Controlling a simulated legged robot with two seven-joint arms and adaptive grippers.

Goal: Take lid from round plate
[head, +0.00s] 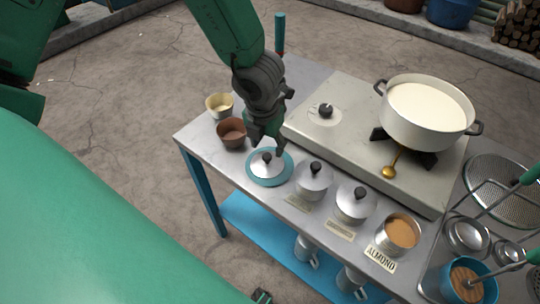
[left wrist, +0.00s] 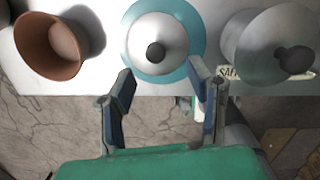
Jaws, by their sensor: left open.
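A silver lid (head: 267,163) with a black knob lies on the round blue plate (head: 253,177) near the table's front edge. In the left wrist view the lid (left wrist: 157,30) and the plate (left wrist: 191,62) are at top centre. My left gripper (head: 268,146) is over the back of the plate in the head view, close to the lid. In the left wrist view its two fingers (left wrist: 164,78) are spread apart with nothing between them, just below the lid. The knob is not between the fingertips.
A brown cup (head: 231,134) and a cream cup (head: 219,106) stand left of the plate. Lidded pots (head: 313,181) and an open almond pot (head: 400,234) line the right side. A stove (head: 330,158) with a large white pot (head: 422,118) is behind.

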